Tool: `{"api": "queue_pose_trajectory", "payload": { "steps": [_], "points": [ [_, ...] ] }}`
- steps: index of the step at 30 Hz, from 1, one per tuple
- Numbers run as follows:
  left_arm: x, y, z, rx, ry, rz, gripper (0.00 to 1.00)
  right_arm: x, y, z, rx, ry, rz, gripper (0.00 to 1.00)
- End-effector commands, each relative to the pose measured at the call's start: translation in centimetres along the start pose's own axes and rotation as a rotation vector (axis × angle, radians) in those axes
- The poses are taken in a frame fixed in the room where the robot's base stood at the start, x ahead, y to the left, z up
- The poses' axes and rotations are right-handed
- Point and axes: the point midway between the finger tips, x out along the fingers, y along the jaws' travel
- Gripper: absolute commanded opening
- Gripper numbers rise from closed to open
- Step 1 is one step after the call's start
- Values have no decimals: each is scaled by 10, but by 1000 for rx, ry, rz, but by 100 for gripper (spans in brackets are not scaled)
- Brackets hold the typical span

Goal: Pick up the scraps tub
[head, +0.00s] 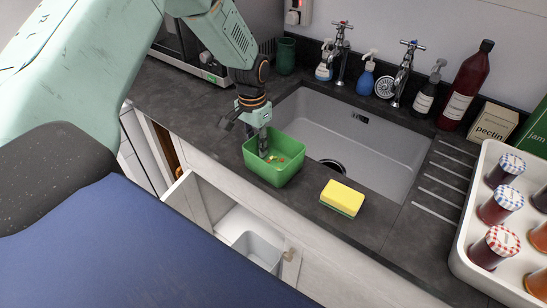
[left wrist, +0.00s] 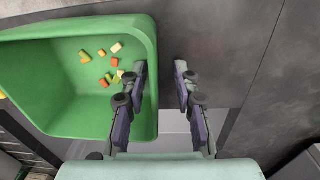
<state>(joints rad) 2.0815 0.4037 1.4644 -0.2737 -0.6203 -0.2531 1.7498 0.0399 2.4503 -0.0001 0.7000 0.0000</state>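The scraps tub is a green open tub (head: 268,176) standing upright on the dark counter in front of the sink, with several small red, yellow and orange scraps on its floor. It also fills the upper left of the left wrist view (left wrist: 50,85). My left gripper (head: 263,146) reaches down at the tub from above. In the left wrist view its fingers (left wrist: 162,75) are apart, one inside the tub and one outside, with the tub's wall between them. A gap shows between the wall and the outer finger. My right gripper is not in view.
A yellow-green sponge (head: 342,198) lies right of the tub, near the counter's front edge. The sink (head: 370,150) is behind them. Bottles stand at the back. A white tray (head: 468,245) of jars is at the right. Below, a cabinet door (head: 186,196) stands open.

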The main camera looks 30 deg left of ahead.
Motion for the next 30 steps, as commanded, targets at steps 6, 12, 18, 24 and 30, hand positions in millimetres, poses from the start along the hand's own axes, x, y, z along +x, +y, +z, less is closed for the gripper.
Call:
{"api": "queue_pose_trajectory", "payload": {
  "steps": [6,12,18,24,30],
  "points": [
    [4,0,-2,1,2,-1,30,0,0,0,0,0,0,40],
    [4,0,-3,1,1,-1,20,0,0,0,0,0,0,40],
    [4,0,-3,0,1,-1,3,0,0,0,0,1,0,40],
    [4,0,-3,0,1,-1,0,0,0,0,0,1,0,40],
    [4,0,-3,0,2,-1,0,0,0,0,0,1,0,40]
  ]
}}
